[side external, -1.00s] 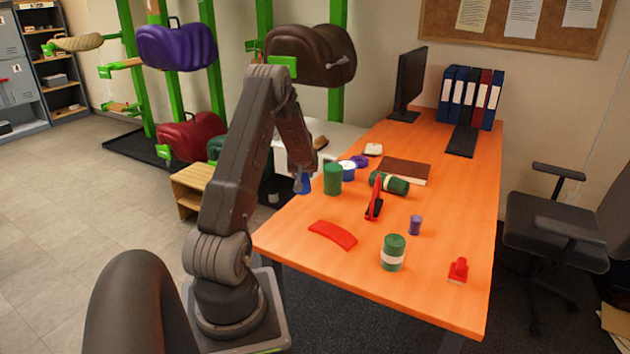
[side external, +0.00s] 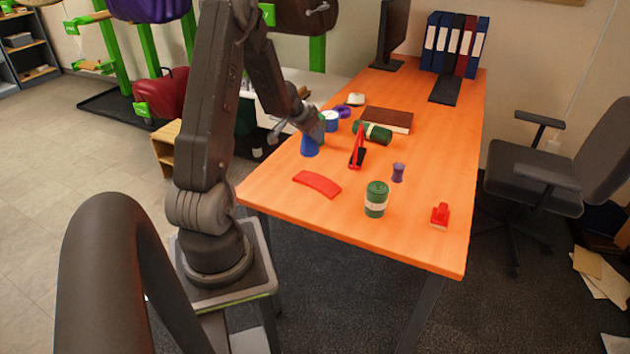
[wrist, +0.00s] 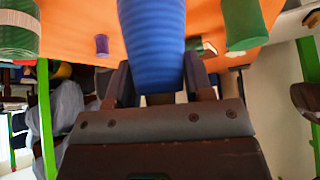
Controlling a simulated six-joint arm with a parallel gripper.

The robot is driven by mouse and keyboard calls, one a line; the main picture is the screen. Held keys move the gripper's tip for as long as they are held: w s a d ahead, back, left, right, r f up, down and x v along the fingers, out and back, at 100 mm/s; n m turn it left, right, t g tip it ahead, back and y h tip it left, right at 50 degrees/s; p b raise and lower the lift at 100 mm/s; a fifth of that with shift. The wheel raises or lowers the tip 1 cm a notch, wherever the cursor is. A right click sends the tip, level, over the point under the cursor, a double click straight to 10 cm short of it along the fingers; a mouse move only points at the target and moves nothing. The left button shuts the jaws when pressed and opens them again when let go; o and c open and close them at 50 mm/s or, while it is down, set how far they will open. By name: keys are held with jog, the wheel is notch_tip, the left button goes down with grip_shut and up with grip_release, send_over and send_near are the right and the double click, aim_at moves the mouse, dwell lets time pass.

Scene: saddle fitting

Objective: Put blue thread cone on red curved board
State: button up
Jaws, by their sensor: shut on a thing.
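The blue thread cone (side external: 309,146) is held in my gripper (side external: 308,127) in the side view, above the left part of the orange table. In the wrist view the cone (wrist: 153,45) fills the space between the two dark fingers of my gripper (wrist: 160,85), which are shut on it. The red curved board (side external: 317,184) lies on the table near its left front edge, apart from the cone and nearer the camera. Whether the cone's base touches the table is hard to tell.
A green roll (side external: 373,132) and brown book (side external: 388,119) lie farther back. The table front is mostly clear.

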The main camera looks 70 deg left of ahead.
aim_at(319, 182)
jog(key=d+m, duration=0.1)
jog(key=w+d+h, duration=0.1)
jog(key=d, duration=0.1)
jog(key=shift+d+f+m, duration=0.1)
jog(key=shift+f+m, duration=0.05)
jog(key=shift+m, duration=0.25)
jog(key=f, duration=0.3)
jog(key=shift+w+d+f, duration=0.1)
jog(key=shift+d+f, duration=0.15)
jog(key=shift+f, duration=2.25)
jog(key=shift+f, duration=0.1)
jog(key=o, duration=1)
